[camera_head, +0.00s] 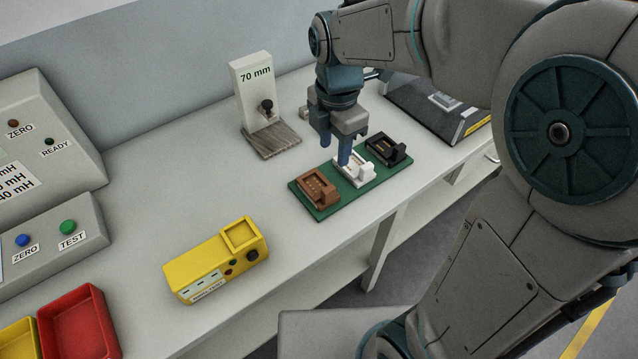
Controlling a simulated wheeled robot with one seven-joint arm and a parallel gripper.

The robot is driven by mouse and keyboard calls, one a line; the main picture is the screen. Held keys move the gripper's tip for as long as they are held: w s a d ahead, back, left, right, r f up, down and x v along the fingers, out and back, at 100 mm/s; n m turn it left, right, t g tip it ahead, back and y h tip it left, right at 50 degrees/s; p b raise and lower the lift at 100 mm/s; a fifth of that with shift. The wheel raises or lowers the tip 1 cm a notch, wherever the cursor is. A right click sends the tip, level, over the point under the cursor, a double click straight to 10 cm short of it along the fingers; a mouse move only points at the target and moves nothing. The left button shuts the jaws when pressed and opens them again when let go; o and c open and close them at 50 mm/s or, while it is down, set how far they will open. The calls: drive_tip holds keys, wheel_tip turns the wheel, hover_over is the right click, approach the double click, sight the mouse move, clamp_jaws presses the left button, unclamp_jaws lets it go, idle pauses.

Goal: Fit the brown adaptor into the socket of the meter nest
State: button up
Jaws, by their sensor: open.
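The brown adaptor (317,188) sits on the left end of a green board (322,212) on the bench. A white adaptor (354,167) and a black adaptor (386,150) sit to its right on the same board. The yellow meter (212,264) lies nearer the front, to the left of the board. Its square nest socket (239,236) is on top at the right end and looks empty. My gripper (351,151) is open, pointing down over the white adaptor, to the right of the brown one. Whether it touches the white adaptor cannot be told.
A "70 mm" stand (254,85) with a black knob is behind the board. A dark device (437,105) stands at the back right. Grey test boxes (45,130) and a red bin (78,325) are on the left. The bench (175,180) is clear between meter and stand.

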hover_over(329, 189)
drive_tip(key=f, duration=0.7)
drive_tip(key=shift+d+f, duration=0.2)
drive_tip(key=shift+f, duration=0.2)
drive_tip(key=shift+a+f+p, duration=0.15)
drive_tip(key=shift+f+p, duration=0.05)
drive_tip(key=shift+f, duration=1.35)
drive_tip(key=shift+a+f+p, duration=0.1)
drive_tip(key=shift+f+p, duration=0.05)
drive_tip(key=shift+f, duration=1.35)
drive_tip(key=shift+c, duration=0.3)
clamp_jaws()
